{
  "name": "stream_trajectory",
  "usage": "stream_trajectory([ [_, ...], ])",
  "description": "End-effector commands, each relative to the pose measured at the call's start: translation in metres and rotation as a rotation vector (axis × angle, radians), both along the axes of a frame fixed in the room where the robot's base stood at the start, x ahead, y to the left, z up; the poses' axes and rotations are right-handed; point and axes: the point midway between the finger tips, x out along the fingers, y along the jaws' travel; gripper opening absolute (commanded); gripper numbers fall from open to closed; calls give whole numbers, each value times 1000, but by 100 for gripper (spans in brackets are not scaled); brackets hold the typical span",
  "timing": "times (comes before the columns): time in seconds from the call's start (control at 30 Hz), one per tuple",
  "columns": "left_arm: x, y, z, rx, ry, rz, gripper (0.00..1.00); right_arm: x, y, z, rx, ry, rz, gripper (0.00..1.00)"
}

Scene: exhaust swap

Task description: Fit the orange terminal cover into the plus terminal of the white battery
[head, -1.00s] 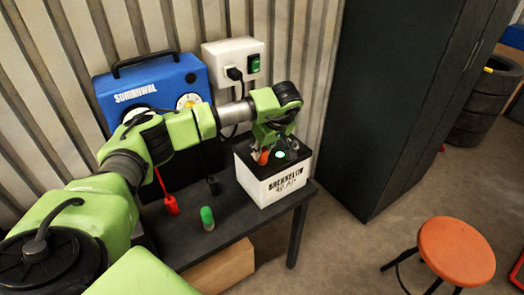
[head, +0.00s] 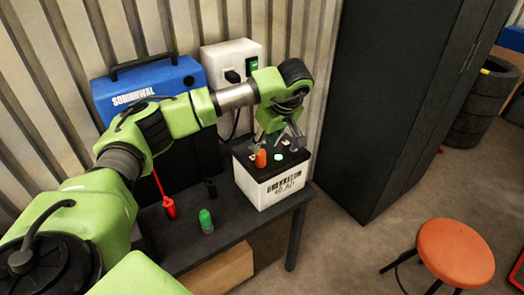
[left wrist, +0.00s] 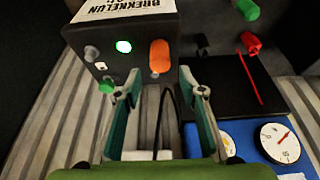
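The orange terminal cover (head: 261,158) stands upright on the black top of the white battery (head: 285,187), at its left side in the head view. The cover also shows in the left wrist view (left wrist: 159,55), near the battery's edge. I cannot tell how deep it sits in the terminal. My left gripper (head: 278,141) is above the battery top, open and empty. In the left wrist view its fingers (left wrist: 159,78) are spread to both sides of the cover, apart from it. My right gripper is not in view.
A green cap (head: 206,221), a red clamp (head: 170,208) and a black clamp (head: 211,187) are on the dark table (head: 238,232). A blue charger (head: 150,88) and a white socket box (head: 232,60) stand behind. A tall dark cabinet (head: 400,100) is right of the table.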

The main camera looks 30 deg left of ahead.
Motion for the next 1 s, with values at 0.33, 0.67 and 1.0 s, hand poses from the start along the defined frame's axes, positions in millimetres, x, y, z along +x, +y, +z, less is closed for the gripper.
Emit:
stream_trajectory([
  [0.33, -6, -15, 39, 1, -1, -1, 37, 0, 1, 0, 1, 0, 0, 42],
  [0.67, -7, -16, 40, 0, 0, -1, 37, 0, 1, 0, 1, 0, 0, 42],
  [1.0, -7, -28, 26, -49, 13, 3, 37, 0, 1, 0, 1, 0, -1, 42],
])
